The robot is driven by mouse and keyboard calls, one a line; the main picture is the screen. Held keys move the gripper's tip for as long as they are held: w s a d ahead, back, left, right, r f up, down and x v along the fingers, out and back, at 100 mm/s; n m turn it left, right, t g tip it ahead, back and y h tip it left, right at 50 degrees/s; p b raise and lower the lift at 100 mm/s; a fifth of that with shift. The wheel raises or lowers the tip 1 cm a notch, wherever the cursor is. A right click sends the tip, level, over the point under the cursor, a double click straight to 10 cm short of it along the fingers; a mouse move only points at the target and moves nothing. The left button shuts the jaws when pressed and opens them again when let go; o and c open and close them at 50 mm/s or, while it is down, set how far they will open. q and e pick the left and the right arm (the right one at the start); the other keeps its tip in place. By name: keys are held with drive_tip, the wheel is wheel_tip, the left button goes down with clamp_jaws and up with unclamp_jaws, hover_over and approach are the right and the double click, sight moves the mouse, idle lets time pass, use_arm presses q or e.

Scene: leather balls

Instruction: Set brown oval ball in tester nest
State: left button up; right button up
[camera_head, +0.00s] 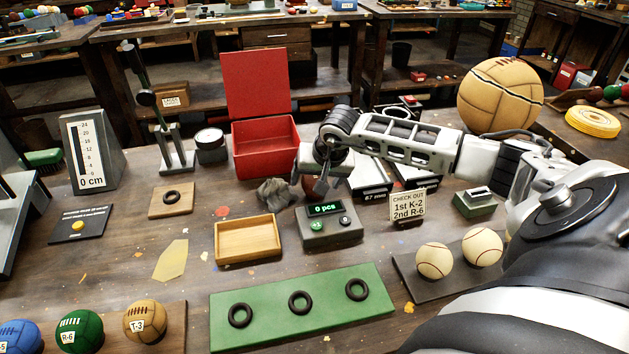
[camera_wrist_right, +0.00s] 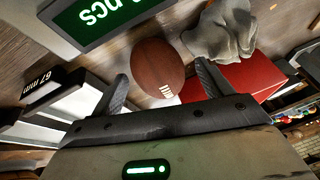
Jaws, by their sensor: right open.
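The brown oval ball (camera_wrist_right: 157,72) shows in the right wrist view beyond and between the spread fingers of my right gripper (camera_wrist_right: 162,88). In the head view the ball (camera_head: 309,185) is mostly hidden behind that gripper (camera_head: 324,184), which is open with nothing gripped. The ball is near the grey counter box reading 0 pcs (camera_head: 330,226). A black ring nest (camera_head: 172,197) on a small wooden board is empty, in front of a lever stand (camera_head: 175,150). I cannot tell for certain that this is the tester nest. My left gripper is out of view.
A grey cloth (camera_head: 276,192) and an open red box (camera_head: 264,150) are close to the ball. A wooden tray (camera_head: 248,240) and a green board with three empty rings (camera_head: 270,322) are in front. Two baseballs (camera_head: 434,260) sit on a dark mat at right.

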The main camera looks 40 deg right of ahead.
drive_tip(key=shift+w+f, duration=0.2)
drive_tip(key=shift+f, duration=0.25)
drive_tip(key=shift+c, duration=0.3)
drive_tip(key=c, duration=1.1)
drive_tip(key=shift+r, duration=0.1)
